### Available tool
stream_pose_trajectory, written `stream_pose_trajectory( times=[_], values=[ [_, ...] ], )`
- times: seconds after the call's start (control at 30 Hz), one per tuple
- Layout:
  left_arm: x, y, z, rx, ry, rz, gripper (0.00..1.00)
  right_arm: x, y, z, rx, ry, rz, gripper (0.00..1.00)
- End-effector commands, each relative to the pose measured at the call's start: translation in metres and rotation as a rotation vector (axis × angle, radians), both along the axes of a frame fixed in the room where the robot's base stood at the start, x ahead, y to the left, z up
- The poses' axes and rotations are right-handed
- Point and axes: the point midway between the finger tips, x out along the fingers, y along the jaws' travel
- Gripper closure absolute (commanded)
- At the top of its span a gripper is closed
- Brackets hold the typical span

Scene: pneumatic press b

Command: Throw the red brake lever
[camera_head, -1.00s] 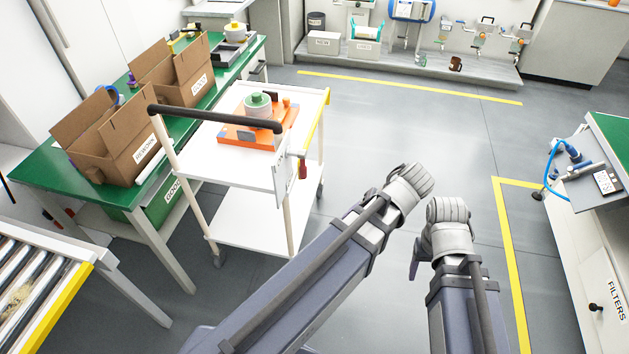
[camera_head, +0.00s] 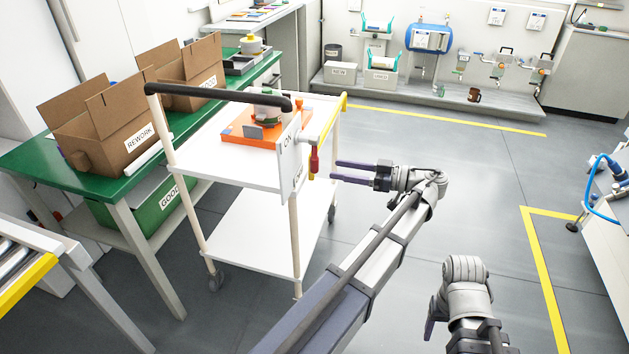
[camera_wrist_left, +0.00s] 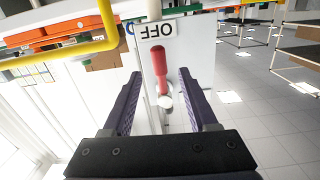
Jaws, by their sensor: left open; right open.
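The red brake lever (camera_head: 315,160) is on the side of the white cart, beside a white plate (camera_head: 291,155) marked ON at its upper end. In the left wrist view the red lever (camera_wrist_left: 160,69) shows ahead, between the lines of my two fingers, beside the OFF label (camera_wrist_left: 157,30). My left gripper (camera_head: 333,171) is open and points left at the lever, with a small apparent gap; in the left wrist view its fingers (camera_wrist_left: 158,98) are spread and empty. My right gripper (camera_head: 434,312) hangs low at the right; its fingers are partly hidden.
The white cart (camera_head: 222,135) has a black push handle (camera_head: 215,94) and carries an orange fixture (camera_head: 250,134). A green bench (camera_head: 85,181) with cardboard boxes stands behind it at left. Floor right of the cart is clear. A yellow rail (camera_wrist_left: 65,51) crosses the left wrist view.

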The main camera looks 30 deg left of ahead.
Motion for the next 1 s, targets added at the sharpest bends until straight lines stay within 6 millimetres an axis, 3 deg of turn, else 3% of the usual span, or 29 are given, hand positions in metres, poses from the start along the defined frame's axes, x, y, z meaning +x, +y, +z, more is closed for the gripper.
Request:
stream_pose_trajectory(
  times=[0.27,0.7,1.0],
  values=[
    [0.001,0.004,0.002,0.046,-0.045,0.013,0.41,0.000,0.000,-0.005,0.000,0.000,0.000,0.36],
    [-0.013,0.061,0.002,0.043,-0.042,0.014,0.41,0.000,0.000,-0.005,0.000,0.000,0.000,0.36],
    [-0.016,0.077,0.002,0.043,-0.041,0.011,0.41,0.000,0.000,-0.005,0.000,0.000,0.000,0.36]
  ],
)
